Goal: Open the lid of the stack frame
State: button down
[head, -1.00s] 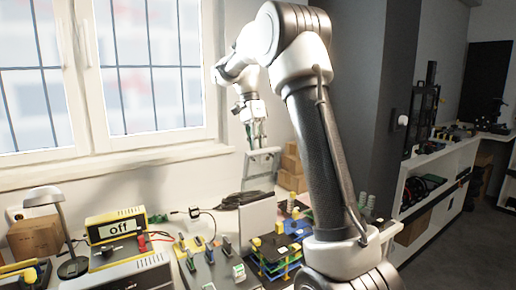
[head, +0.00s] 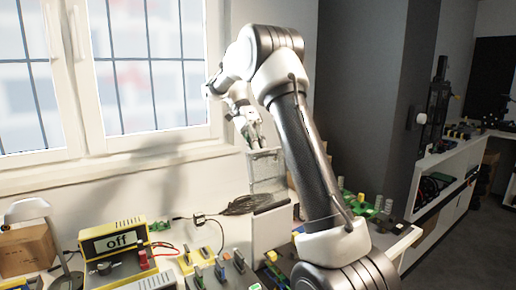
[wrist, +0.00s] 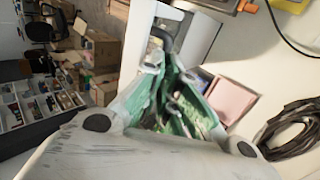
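My gripper (head: 256,140) hangs in front of the window wall, just above the top edge of an upright grey plate (head: 267,172). Contact cannot be told. A pale upright panel (head: 272,229) stands below it on the bench; which of these is the stack frame's lid is unclear. The frame's coloured layers are mostly hidden behind my arm. In the wrist view my gripper (wrist: 171,72) shows fingertips near a dark curved piece (wrist: 161,36) on a pale plate (wrist: 200,40).
Green parts (head: 365,208) lie to the right of my arm. A white shelf unit (head: 440,190) stands further right.

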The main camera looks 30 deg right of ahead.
jog(key=shift+s+a+f, duration=0.1)
jog(key=shift+s+f, duration=0.05)
jog(key=shift+f, duration=0.4)
jog(key=shift+s+f, duration=0.15)
jog(key=shift+f, duration=0.35)
jog(key=c, duration=1.1)
grip_release()
jog(key=shift+c, duration=0.3)
jog(key=shift+r, duration=0.1)
